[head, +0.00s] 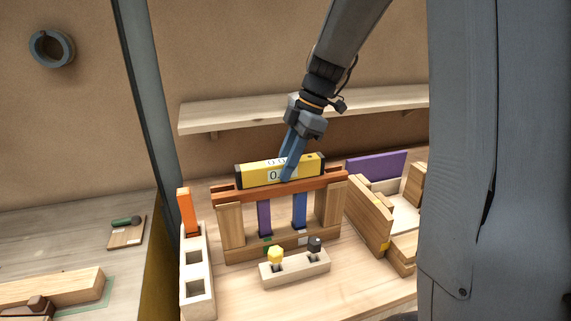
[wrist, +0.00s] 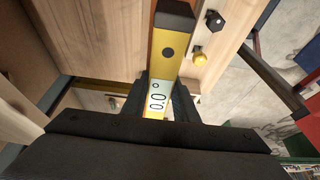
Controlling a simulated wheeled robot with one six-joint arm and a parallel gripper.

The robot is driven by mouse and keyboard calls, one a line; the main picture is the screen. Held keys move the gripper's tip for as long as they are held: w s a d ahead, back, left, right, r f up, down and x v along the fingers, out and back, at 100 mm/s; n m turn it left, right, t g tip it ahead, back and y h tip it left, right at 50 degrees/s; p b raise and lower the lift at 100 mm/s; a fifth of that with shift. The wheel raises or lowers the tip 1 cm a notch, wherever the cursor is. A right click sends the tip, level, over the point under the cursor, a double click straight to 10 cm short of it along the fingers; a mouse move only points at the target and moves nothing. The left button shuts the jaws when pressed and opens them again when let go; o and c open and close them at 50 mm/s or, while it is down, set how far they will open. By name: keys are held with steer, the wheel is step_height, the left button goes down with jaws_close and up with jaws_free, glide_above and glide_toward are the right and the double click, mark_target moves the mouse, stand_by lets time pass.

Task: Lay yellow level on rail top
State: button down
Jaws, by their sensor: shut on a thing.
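The yellow level (head: 255,175) has black end caps and a white display. In the head view it is at the top of the reddish-brown rail (head: 228,198), running roughly along it. I cannot tell whether it touches the rail or hangs just above. My gripper (head: 287,172) reaches down from above and is shut on the level near its middle. In the wrist view the level (wrist: 167,70) runs up between the dark fingers (wrist: 160,100), its display near them. The rail rests on wooden posts (head: 231,227), with purple (head: 264,217) and blue (head: 299,209) uprights between them.
A pale block with a yellow knob (head: 276,255) and a black knob (head: 315,244) stands in front. A holder (head: 196,275) with an orange piece (head: 186,211) is left. A wooden bin (head: 370,215) is right, and a shelf (head: 230,115) runs behind.

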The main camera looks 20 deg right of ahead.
steer(key=c, duration=1.4)
jaws_free()
steer(key=shift+r, duration=0.1)
steer(key=b+v, duration=0.3)
steer(key=v, duration=0.9)
steer(key=shift+b, duration=0.3)
